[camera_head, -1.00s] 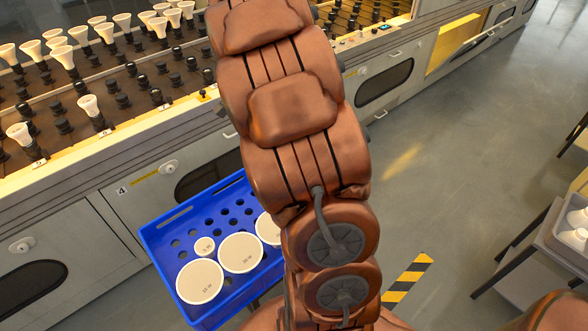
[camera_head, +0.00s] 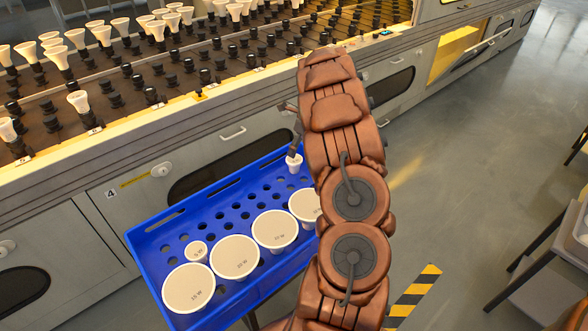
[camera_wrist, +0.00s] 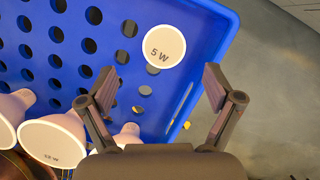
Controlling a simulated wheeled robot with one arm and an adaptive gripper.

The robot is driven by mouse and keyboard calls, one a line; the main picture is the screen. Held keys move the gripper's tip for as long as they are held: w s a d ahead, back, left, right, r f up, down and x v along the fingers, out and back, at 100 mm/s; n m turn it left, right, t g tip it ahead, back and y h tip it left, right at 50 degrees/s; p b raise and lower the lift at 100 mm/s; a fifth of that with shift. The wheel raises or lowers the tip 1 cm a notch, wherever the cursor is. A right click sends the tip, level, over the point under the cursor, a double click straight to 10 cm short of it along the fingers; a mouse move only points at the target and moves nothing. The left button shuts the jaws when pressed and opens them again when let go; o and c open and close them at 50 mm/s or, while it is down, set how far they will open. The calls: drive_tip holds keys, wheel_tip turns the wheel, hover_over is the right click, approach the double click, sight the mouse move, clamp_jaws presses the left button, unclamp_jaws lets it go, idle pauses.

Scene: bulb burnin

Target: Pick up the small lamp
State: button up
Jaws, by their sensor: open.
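A small white lamp (camera_head: 295,163) stands in the far right part of the blue tray (camera_head: 150,243), by my gripper. In the wrist view a small round lamp face marked 5 W (camera_wrist: 163,45) lies just beyond the fingertips, centred between them. My gripper (camera_wrist: 161,77) is open and empty, its two fingers apart over the tray. In the head view only a dark finger shows beside the arm, above the small lamp. A second small lamp (camera_head: 196,252) stands at the tray's left, behind the large ones.
Several large white lamps (camera_head: 235,257) line the tray's near side. Part of another lamp (camera_wrist: 128,132) shows close to my gripper's body. A machine with rows of sockets and lamps (camera_head: 130,75) stands behind the tray. A grey table (camera_head: 550,255) is at right, with open floor between.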

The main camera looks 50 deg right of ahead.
sight(294, 159)
drive_tip(key=shift+d+b+x, duration=0.15)
drive_tip(key=shift+b+x, duration=0.15)
drive_tip(key=shift+x, duration=1.4)
drive_tip(key=shift+d+b+x, duration=0.2)
drive_tip(key=shift+b+x, duration=0.05)
drive_tip(key=shift+x, duration=1.45)
drive_tip(key=shift+w+a+f, duration=0.1)
drive_tip(key=shift+w+f, duration=0.05)
drive_tip(key=shift+f, duration=0.4)
drive_tip(key=c, duration=1.3)
